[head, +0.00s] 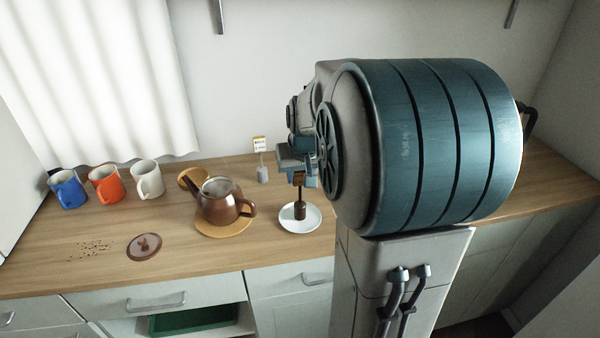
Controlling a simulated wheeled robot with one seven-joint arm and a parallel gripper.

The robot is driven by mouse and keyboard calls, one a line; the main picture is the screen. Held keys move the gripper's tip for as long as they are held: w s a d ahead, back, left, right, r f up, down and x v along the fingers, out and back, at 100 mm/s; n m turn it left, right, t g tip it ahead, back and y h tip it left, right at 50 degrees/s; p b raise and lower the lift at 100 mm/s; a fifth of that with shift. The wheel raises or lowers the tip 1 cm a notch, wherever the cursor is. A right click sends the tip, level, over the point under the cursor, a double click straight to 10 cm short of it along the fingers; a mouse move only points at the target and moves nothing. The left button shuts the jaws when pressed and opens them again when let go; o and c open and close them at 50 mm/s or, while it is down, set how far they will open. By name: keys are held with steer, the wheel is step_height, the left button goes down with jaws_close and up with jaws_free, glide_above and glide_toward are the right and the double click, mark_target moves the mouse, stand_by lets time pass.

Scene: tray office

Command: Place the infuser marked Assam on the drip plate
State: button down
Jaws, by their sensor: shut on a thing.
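My gripper (304,181) is at the counter's middle, partly hidden by my arm. It is shut on a dark brown infuser (300,210) with a thin stem and an orange-brown tag, too small to read. The infuser hangs upright over the white round drip plate (313,223); I cannot tell whether its base touches the plate. A second infuser (262,174), grey with a yellow and white tag, stands on the counter behind and left of the gripper. Its marking is not legible either.
A brown teapot (221,203) sits on a round wooden mat (221,230) just left of the plate. Blue (67,189), orange (104,185) and white (148,180) mugs stand at the left. A brown lid (144,247) and scattered crumbs (95,246) lie near the front.

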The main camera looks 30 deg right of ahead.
steer(key=shift+f, duration=0.2)
steer(key=c, duration=1)
jaws_free()
steer(key=shift+r, duration=0.15)
steer(key=shift+r, duration=0.25)
steer(key=v, duration=1.1)
steer(key=s+a+f+n, duration=0.1)
steer(key=s+a+f, duration=0.2)
steer(key=s+a, duration=0.1)
steer(key=s+a+f+n+g, duration=0.1)
steer(key=s+a+f, duration=0.3)
steer(key=s, duration=0.1)
steer(key=s+a+f+n+y, duration=0.1)
steer(key=s+a+f, duration=0.2)
steer(key=s+a, duration=0.1)
steer(key=shift+s+a+f, duration=0.2)
steer(key=shift+s, duration=0.2)
steer(key=shift+s+a+f, duration=0.2)
steer(key=shift+s, duration=0.2)
